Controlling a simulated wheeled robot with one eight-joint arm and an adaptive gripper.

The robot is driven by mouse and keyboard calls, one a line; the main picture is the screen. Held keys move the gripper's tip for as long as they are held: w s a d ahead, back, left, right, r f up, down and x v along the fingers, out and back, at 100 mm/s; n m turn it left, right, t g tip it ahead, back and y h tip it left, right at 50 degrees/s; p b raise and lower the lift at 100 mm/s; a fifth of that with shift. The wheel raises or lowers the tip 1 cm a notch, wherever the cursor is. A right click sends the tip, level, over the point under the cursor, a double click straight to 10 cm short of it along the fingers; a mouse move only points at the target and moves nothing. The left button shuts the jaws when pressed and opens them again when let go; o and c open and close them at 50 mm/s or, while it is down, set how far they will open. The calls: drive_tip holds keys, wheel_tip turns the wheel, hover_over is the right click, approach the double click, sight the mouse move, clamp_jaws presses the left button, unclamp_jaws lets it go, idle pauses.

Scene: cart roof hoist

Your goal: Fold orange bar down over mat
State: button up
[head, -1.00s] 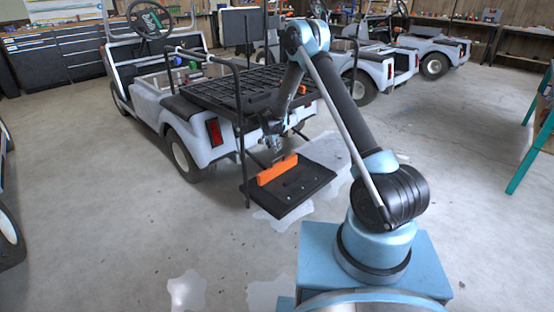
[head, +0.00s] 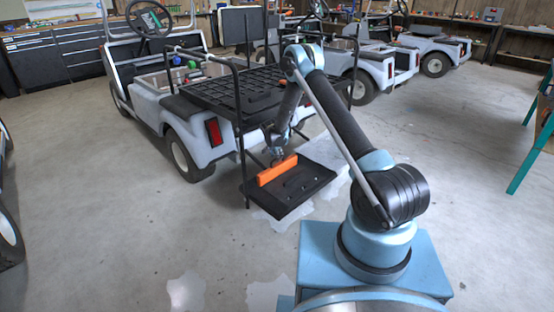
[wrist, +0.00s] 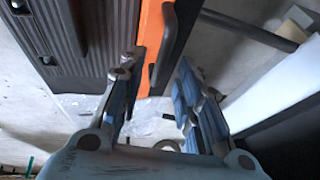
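The orange bar (head: 277,170) stands up along the far left part of the black mat (head: 310,192), on the low platform behind the cart. In the wrist view the orange bar (wrist: 152,40) runs beside the ribbed black mat (wrist: 85,35), with a black handle (wrist: 176,45) along its right side. My gripper (head: 277,154) is just above and behind the bar. In the wrist view my gripper (wrist: 158,70) has its fingers apart, with the lower ends of the bar and handle showing between them. I cannot tell whether a finger touches either one.
The grey cart (head: 185,115) with its black rear rack (head: 240,92) stands close to the left of my arm. A thin black post (head: 243,170) rises beside the platform. Other carts (head: 425,45) stand at the back. The floor in front and to the right is open.

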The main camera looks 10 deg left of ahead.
drive_tip(key=shift+x, duration=1.1)
drive_tip(key=shift+a, duration=0.1)
clamp_jaws()
